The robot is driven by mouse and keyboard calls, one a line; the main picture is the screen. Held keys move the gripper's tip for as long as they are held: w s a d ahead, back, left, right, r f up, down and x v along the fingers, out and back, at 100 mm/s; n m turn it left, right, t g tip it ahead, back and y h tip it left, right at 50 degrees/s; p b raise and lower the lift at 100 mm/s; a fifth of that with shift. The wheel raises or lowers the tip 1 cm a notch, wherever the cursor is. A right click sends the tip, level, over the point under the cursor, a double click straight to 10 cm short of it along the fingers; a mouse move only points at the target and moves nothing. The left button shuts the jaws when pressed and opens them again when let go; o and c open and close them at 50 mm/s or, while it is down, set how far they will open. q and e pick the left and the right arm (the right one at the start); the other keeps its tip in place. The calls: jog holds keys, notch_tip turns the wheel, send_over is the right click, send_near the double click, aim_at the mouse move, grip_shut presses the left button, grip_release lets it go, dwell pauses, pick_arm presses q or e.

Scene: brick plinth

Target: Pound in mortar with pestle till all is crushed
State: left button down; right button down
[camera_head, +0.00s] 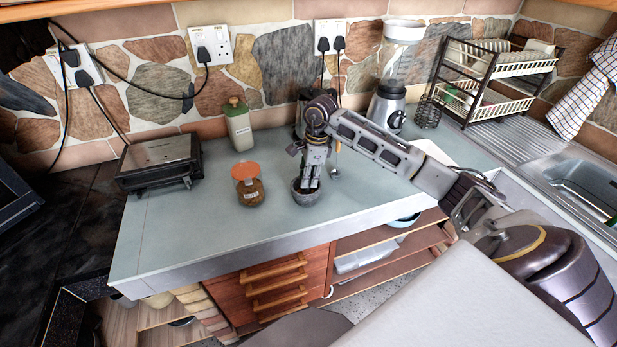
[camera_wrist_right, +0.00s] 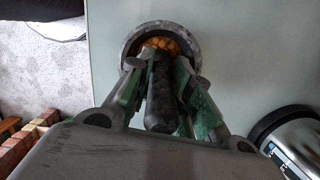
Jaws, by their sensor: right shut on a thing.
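The grey stone mortar (camera_head: 306,198) stands on the counter, right of the jar with the orange lid. In the right wrist view the mortar (camera_wrist_right: 124,48) shows as a round rim with orange-brown pieces (camera_wrist_right: 166,44) inside. My right gripper (camera_head: 308,188) is above the mortar, pointing down. It is shut on the dark grey pestle (camera_wrist_right: 161,92), whose far end reaches down into the mortar over the pieces. Whether the pestle touches them I cannot tell. The gripper hides most of the pestle in the head view. My left gripper is not in view.
The orange-lidded jar (camera_head: 249,190) stands close left of the mortar, with a green-topped bottle (camera_head: 238,125) behind it. A black grill (camera_head: 160,160) is at the left, a blender (camera_head: 387,105) and dish rack (camera_head: 490,80) at the right. The front counter is clear.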

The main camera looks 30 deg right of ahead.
jog(key=shift+f, duration=0.25)
jog(key=shift+r, duration=0.15)
jog(key=shift+r+p, duration=0.45)
jog(key=shift+r, duration=0.55)
jog(key=shift+f+b, duration=0.9)
jog(key=shift+f, duration=0.25)
dwell(0.4)
jog(key=shift+r+p, duration=0.6)
jog(key=shift+r, duration=0.5)
jog(key=shift+f+b, duration=0.9)
jog(key=shift+f, duration=0.2)
jog(key=shift+r, duration=0.15)
